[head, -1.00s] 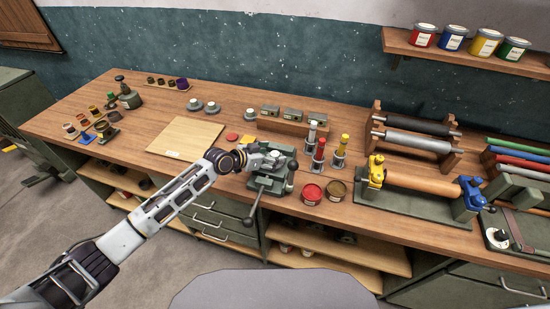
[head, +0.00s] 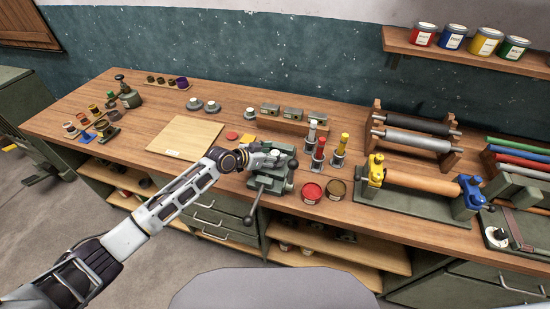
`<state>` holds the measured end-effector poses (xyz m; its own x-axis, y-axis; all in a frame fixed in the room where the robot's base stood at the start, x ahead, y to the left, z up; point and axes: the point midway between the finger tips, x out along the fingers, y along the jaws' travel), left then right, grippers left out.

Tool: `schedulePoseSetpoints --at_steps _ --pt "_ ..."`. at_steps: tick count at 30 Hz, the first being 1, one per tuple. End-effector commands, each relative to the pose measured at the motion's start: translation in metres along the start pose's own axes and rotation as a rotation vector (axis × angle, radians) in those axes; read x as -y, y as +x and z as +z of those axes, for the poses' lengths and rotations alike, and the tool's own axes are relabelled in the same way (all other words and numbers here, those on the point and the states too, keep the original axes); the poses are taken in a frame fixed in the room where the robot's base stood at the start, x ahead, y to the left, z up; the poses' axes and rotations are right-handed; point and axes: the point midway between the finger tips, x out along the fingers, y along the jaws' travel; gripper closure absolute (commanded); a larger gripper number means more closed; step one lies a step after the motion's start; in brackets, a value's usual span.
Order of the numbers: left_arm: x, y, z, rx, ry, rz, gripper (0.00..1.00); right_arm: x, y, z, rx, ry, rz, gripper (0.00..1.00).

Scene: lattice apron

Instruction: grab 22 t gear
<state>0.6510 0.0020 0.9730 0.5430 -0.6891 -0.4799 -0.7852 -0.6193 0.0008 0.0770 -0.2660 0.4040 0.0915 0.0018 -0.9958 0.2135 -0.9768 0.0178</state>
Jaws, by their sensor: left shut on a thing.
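My left gripper (head: 273,156) is at the green vise-like fixture (head: 268,184) near the bench's front edge, just over its top. It is shut on a small pale grey part that it largely hides, so I cannot tell whether this is the 22 t gear. Grey round pieces with raised hubs stand at the back of the bench: a left one (head: 194,104), a middle one (head: 212,107) and a right one (head: 250,113). They look gear-like, but teeth and markings are too small to read. My right gripper is not in view.
A pale wooden board (head: 190,136) lies left of the fixture on the wooden bench (head: 150,106). A red tin (head: 312,192) and upright red (head: 319,150) and yellow (head: 341,146) tools stand to the right. A roller stand (head: 415,181) is farther right. The bench's back left is partly clear.

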Motion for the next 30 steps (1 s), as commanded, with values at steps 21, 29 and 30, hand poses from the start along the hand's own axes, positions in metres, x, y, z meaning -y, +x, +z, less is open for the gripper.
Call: schedulePoseSetpoints --at_steps 21,29,30 --pt "0.001 -0.015 -0.030 -0.008 0.005 -0.003 0.73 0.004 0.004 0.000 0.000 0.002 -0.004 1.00" --pt "0.001 -0.033 -0.062 -0.007 0.005 -0.003 0.73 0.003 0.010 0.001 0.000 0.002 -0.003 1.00" --pt "0.001 -0.036 -0.067 -0.006 0.005 -0.002 0.73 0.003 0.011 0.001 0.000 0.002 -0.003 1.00"
